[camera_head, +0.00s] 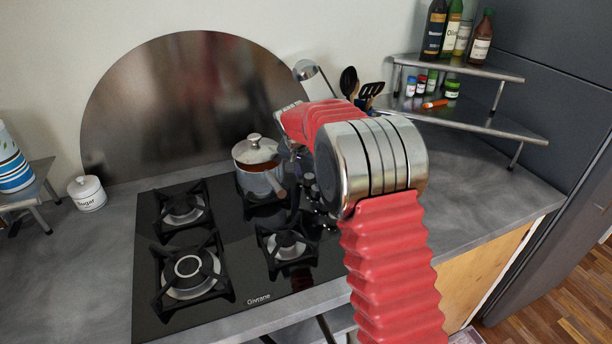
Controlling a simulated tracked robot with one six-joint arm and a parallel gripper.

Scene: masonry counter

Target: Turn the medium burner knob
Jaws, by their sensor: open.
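The black glass cooktop (240,262) is set in the grey counter. Its control knobs (318,208) stand in a row along its right side, partly hidden by my arm. I cannot tell which one is the medium burner knob. My red and silver arm rises in front and bends down toward the back of this row. My gripper (297,160) shows only in part as dark metal beneath the arm's end, close to the pot and above the rear knobs. Its fingertips are hard to make out, and contact with a knob cannot be seen.
A lidded pot (257,165) sits on the back right burner, beside my gripper. The other burners, such as the front left one (188,272), are empty. Utensils (358,85) and a corner shelf (465,122) with bottles stand behind right. A sugar jar (87,193) is at left.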

